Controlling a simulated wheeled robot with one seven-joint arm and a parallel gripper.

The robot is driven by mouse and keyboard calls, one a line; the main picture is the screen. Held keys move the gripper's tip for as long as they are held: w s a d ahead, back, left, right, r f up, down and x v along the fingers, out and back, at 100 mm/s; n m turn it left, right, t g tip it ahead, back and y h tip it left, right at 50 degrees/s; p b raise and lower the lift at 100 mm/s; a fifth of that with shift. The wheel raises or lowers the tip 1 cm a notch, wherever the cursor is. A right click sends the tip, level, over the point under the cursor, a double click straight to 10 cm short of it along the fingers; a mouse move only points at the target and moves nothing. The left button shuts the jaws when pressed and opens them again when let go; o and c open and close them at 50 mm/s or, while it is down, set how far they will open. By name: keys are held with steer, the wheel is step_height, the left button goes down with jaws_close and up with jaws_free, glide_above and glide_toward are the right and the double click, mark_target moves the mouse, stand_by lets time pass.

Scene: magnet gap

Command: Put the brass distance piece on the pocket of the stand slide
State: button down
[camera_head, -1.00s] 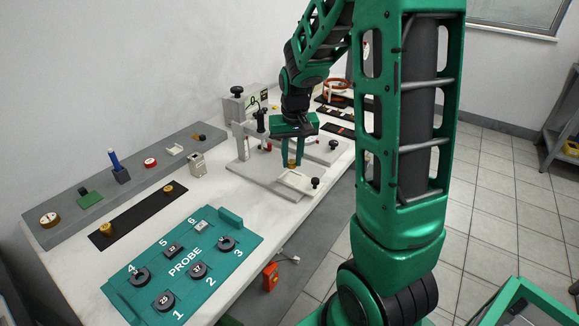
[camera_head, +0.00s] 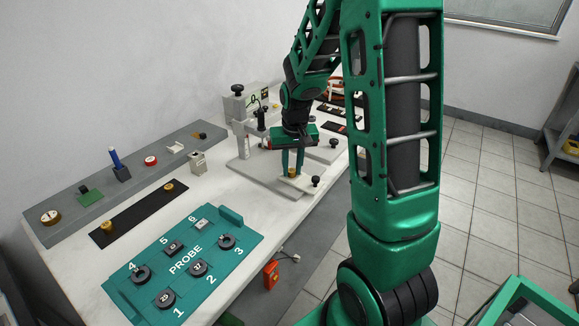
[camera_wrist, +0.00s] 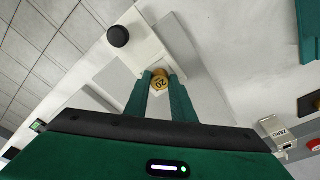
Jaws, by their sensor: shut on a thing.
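The brass distance piece (camera_wrist: 160,80), a small round piece marked 20, is between the fingertips of my gripper (camera_wrist: 160,82) in the wrist view. My gripper (camera_head: 292,168) is shut on it and points down at the stand. The brass piece (camera_head: 292,172) shows at the fingertips in the head view. The stand slide (camera_head: 302,184) is a pale plate with a black knob at its end. It also shows in the wrist view (camera_wrist: 137,42). The piece is over or at the slide's inner end. The pocket is hidden, and I cannot tell whether the piece touches the slide.
The stand's column with a black knob (camera_head: 237,88) rises behind my gripper. A black strip (camera_head: 138,214) with brass pieces and a grey shelf (camera_head: 75,207) lie to the left.

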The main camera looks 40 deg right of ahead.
mark_target(293, 179)
steer(key=c, duration=1.5)
jaws_free()
step_height(293, 179, up, 12)
steer(key=s, duration=0.1)
steer(key=shift+m+g+y, duration=0.5)
steer(key=shift+m+g, duration=0.2)
steer(key=shift+g, duration=0.1)
steer(key=s+a, duration=0.1)
steer(key=s, duration=0.8)
steer(key=s+a, duration=0.1)
steer(key=s, duration=0.8)
steer(key=s+a+f, duration=0.1)
steer(key=s, duration=0.8)
steer(key=shift+s, duration=0.2)
